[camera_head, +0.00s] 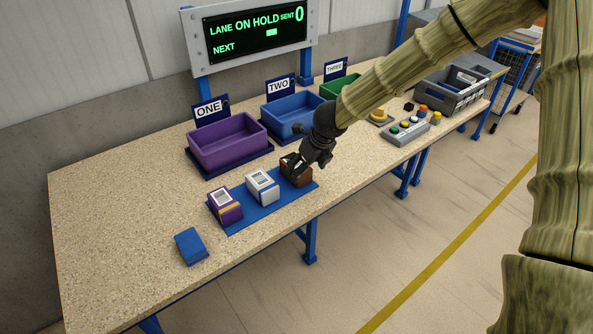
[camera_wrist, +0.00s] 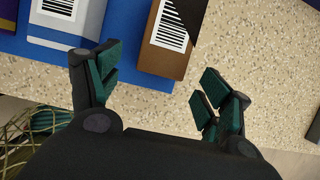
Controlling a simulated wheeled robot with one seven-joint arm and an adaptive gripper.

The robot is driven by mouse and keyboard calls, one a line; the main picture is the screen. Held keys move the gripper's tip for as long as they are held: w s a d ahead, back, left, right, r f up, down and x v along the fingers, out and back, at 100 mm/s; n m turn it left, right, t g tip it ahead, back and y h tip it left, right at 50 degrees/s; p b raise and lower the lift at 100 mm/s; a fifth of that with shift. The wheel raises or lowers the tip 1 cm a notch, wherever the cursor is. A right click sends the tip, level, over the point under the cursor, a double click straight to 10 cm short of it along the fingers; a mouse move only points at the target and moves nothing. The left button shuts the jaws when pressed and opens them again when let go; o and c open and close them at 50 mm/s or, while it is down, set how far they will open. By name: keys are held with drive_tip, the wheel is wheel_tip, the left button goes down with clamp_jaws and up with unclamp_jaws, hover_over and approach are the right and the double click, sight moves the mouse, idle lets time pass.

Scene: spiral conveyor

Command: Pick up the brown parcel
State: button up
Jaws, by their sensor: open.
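The brown parcel (camera_head: 296,171) sits at the right end of a blue mat (camera_head: 264,206) on the table, beside the white parcel. In the wrist view the brown parcel (camera_wrist: 152,56) is at the top centre, with a barcode label on its top face. My gripper (camera_head: 292,161) is open at the brown parcel and covers part of it in the head view. In the wrist view my open gripper (camera_wrist: 155,82) has its fingers apart, with the parcel's near edge above and between them. Whether the fingers touch the parcel I cannot tell.
A white parcel (camera_head: 262,186) and a purple parcel (camera_head: 226,206) share the mat. A blue item (camera_head: 190,246) lies to the left. Purple (camera_head: 228,145), blue (camera_head: 290,117) and green bins stand behind. A button box (camera_head: 406,130) is to the right. The table's left is clear.

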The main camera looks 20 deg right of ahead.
drive_tip(key=shift+w+p+x, duration=0.1)
drive_tip(key=shift+p+x, duration=0.15)
drive_tip(key=shift+x, duration=1.1)
drive_tip(key=shift+w+p+x, duration=0.15)
drive_tip(key=shift+p+x, duration=0.05)
drive_tip(key=shift+x, duration=1.15)
drive_tip(key=shift+r, duration=0.15)
drive_tip(key=shift+c, duration=0.4)
drive_tip(key=c, duration=1.1)
